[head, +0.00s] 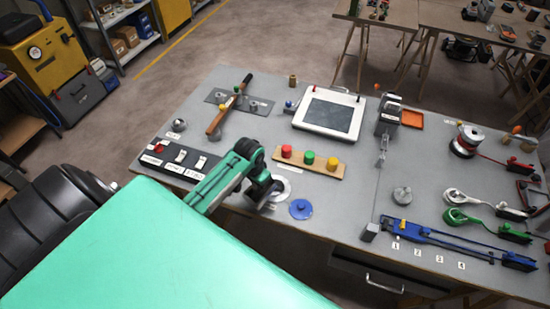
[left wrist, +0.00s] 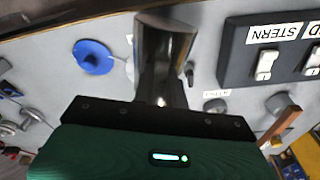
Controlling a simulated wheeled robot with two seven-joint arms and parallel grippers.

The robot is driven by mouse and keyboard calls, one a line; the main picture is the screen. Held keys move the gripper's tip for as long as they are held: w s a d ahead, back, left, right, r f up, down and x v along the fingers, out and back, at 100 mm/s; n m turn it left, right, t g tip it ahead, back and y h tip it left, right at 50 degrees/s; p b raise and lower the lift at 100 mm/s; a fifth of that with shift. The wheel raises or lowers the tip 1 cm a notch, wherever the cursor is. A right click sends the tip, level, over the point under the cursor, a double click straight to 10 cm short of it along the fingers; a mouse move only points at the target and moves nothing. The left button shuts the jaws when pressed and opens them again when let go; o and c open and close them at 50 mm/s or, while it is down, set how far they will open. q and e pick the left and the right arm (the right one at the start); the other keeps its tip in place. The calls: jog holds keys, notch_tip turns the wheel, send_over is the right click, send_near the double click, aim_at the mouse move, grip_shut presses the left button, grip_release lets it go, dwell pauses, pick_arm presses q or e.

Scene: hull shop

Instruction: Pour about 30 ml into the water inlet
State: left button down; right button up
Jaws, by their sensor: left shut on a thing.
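My left gripper (head: 268,193) reaches over the grey bench from the left, low above its front part. It is shut on a dark, shiny metal vessel (left wrist: 165,45), which fills the middle of the left wrist view. In the head view the gripper mostly hides the vessel, and I cannot tell its tilt or see any liquid. A white round fitting (head: 282,187), probably the water inlet, lies right beside the gripper, partly covered by it. A blue round cap with a knob (head: 301,209) lies just right of it; it also shows in the left wrist view (left wrist: 93,57). My right gripper is not in view.
A black switch panel (head: 180,158) lies left of the gripper. A wooden strip with red, green and yellow buttons (head: 309,162) lies behind the fitting. A white-framed screen (head: 329,112) stands further back. A blue tool (head: 440,240) lies right; the bench between is mostly clear.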

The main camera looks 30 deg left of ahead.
aim_at(254, 190)
pick_arm(q)
jog(key=shift+s+f, duration=0.2)
jog(key=shift+s, duration=0.15)
jog(key=shift+s+a+t, duration=0.1)
jog(key=shift+s+t, duration=0.25)
jog(key=shift+t, duration=0.35)
jog(key=shift+s+a+r+t, duration=0.1)
jog(key=shift+s+r+t, duration=0.1)
jog(key=shift+s+t, duration=0.3)
jog(key=shift+s+r+t, duration=0.2)
jog(key=shift+s+t, duration=0.05)
jog(key=shift+t, duration=0.45)
jog(key=shift+s+t, duration=0.15)
jog(key=shift+t, duration=0.15)
jog(key=shift+r, duration=0.15)
